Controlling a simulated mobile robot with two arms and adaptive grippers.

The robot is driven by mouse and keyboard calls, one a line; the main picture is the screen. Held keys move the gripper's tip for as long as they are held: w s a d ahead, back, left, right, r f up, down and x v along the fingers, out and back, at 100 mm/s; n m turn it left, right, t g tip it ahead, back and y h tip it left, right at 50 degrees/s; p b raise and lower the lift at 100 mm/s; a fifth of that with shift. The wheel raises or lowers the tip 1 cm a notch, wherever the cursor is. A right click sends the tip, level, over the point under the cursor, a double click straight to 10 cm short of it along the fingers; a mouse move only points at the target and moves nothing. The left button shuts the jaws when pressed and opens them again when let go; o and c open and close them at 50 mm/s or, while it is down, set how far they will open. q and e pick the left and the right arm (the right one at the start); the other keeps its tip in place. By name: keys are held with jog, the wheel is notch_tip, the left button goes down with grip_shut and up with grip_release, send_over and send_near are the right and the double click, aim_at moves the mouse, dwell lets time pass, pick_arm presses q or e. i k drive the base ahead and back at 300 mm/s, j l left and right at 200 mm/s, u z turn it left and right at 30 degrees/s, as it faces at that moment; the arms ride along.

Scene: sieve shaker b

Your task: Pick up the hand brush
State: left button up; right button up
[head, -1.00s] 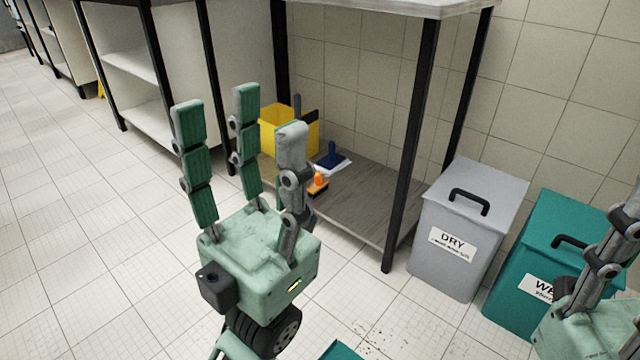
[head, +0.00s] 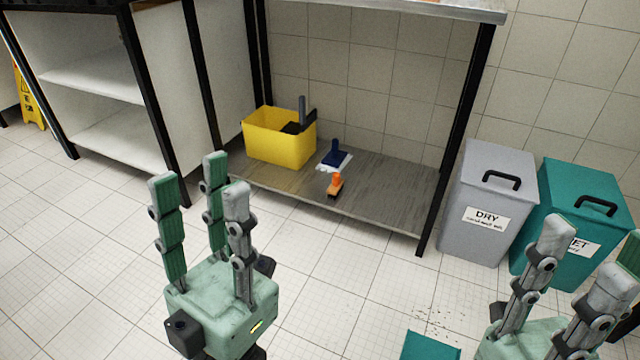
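A small orange-handled tool (head: 335,186) with a dark underside lies near the front edge of the low grey shelf (head: 390,190); it looks like a brush. Behind it stands a dark blue upright-handled tool (head: 335,154) on something white. I cannot tell for sure which of these is the hand brush. My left gripper (head: 200,178) is open and empty, fingers up and apart, in front of the shelf and left of both tools. My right gripper (head: 590,255) is open and empty at the lower right, in front of the bins and partly cut off by the frame.
A yellow bucket (head: 280,139) holding dark-handled items stands on the shelf's left part. Black table legs (head: 455,150) frame the shelf. A grey DRY bin (head: 487,225) and a teal bin (head: 575,200) stand right. A teal object (head: 430,346) and dark specks (head: 438,318) are on the floor.

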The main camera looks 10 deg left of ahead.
aim_at(335, 189)
jog(key=i+j+z, duration=0.15)
jog(key=j, duration=0.25)
jog(key=i+j+z, duration=0.1)
jog(key=j, duration=0.35)
jog(key=i+j+z, duration=0.15)
jog(key=j, duration=0.3)
jog(key=i+j+z, duration=0.15)
jog(key=j, duration=0.35)
jog(key=i+j+z, duration=0.1)
jog(key=i, duration=0.35)
jog(key=i+j+z, duration=0.15)
jog(key=i+j, duration=0.15)
jog(key=i, duration=0.15)
jog(key=i+j+z, duration=0.1)
jog(key=i+j, duration=0.15)
jog(key=i, duration=0.2)
